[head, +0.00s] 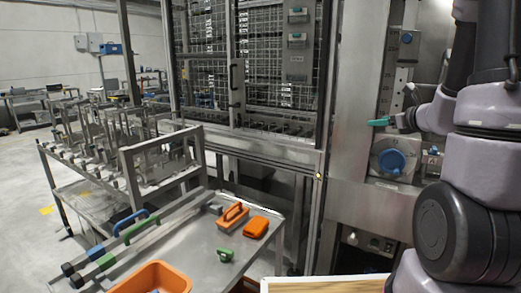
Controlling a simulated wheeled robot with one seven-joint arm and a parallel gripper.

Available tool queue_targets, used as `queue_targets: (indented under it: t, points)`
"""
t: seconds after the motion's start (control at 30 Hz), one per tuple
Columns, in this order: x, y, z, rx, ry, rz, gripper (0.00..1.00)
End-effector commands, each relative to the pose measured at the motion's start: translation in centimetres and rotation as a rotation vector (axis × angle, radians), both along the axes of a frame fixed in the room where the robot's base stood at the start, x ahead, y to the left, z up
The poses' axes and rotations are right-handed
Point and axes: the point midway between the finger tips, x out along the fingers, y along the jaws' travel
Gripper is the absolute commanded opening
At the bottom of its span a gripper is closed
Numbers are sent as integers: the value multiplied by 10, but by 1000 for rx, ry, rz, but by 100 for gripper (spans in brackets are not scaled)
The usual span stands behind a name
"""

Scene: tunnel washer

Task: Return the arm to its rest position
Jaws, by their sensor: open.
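My arm fills the right edge, with its light grey and black links in front of the steel washer (350,110). My gripper (402,118) is a small dark shape at the arm's left end, pointing left in front of the machine's control panel. It is open. A teal-green piece (378,122) shows right at its tip; I cannot tell whether it touches the gripper or is a handle on the panel behind. A round blue knob (392,162) on a steel plate is just below the gripper. Much of the panel to the right is hidden by my arm.
A steel table (190,250) at the lower left bears an orange tub (155,277), an orange-handled brush (233,214), an orange block (256,227), a green piece (225,254) and long-handled tools. A rack trolley (160,160) stands behind. A wooden edge (325,284) is at the bottom.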

Motion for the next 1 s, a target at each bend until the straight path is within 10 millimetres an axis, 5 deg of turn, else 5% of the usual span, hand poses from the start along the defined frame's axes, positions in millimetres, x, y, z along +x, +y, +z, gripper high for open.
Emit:
queue_targets:
  t: [0.1, 0.2, 0.4, 0.53, 0.7, 1.0]
  points:
    - [-27, 77, 44, -166, -56, 319, 56]
    - [-64, 128, 65, -351, -95, 576, 56]
    - [-149, 179, 81, -832, -172, 1005, 56]
    - [-194, 178, 85, -1208, -209, 1206, 56]
    - [-226, 156, 97, -1651, -224, 1341, 56]
    - [-239, 135, 111, -1950, -206, 1384, 56]
